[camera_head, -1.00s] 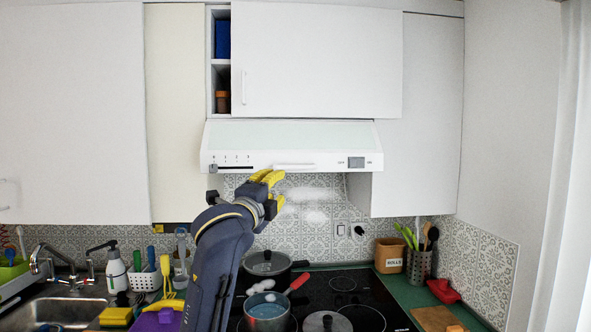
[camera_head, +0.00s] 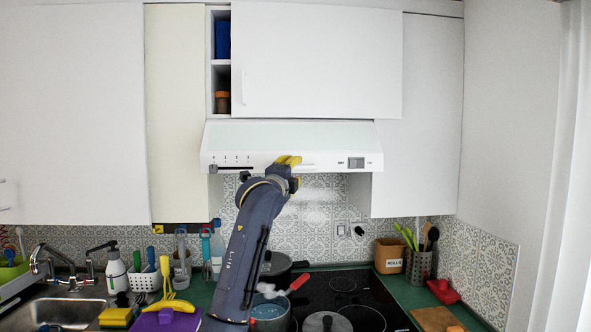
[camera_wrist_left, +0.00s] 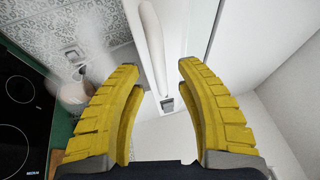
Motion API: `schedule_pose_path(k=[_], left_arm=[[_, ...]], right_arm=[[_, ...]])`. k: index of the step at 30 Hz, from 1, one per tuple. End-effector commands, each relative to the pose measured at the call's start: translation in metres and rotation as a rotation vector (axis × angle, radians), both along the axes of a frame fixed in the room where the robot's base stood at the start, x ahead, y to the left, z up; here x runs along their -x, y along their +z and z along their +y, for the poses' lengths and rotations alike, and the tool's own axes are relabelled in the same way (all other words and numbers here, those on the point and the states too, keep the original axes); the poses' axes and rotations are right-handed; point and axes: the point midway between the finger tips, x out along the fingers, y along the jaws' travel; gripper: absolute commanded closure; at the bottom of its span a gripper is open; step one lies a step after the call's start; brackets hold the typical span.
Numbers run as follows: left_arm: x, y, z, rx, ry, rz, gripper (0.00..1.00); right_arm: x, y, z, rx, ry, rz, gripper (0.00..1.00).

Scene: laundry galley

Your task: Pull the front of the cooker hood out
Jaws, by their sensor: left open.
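The white cooker hood (camera_head: 330,160) hangs under the wall cabinets, its front strip flush across the middle of the head view. My left gripper (camera_head: 291,160) is raised at the middle of that strip and covers part of the pale handle. In the left wrist view the yellow fingers of my gripper (camera_wrist_left: 160,66) are open. The white bar handle (camera_wrist_left: 152,35) of the hood front runs between and beyond the fingertips. A gap shows on both sides, and I cannot tell whether the fingers reach around it. My right gripper is not in view.
White cabinets (camera_head: 315,60) close off the space above.

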Motion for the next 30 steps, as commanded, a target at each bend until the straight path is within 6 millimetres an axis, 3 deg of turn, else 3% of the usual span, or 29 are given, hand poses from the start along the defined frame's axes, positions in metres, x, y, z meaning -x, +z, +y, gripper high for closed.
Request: schedule_pose_path(k=[9,23,30], left_arm=[[-0.021,0.004,-0.005,0.001,0.000,0.001,0.64],[-0.024,0.004,-0.006,0.001,0.000,0.000,0.61],[-0.024,0.004,-0.006,0.001,0.000,0.000,0.89]], right_arm=[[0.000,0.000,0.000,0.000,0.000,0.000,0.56],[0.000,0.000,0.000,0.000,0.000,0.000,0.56],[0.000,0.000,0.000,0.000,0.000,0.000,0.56]])
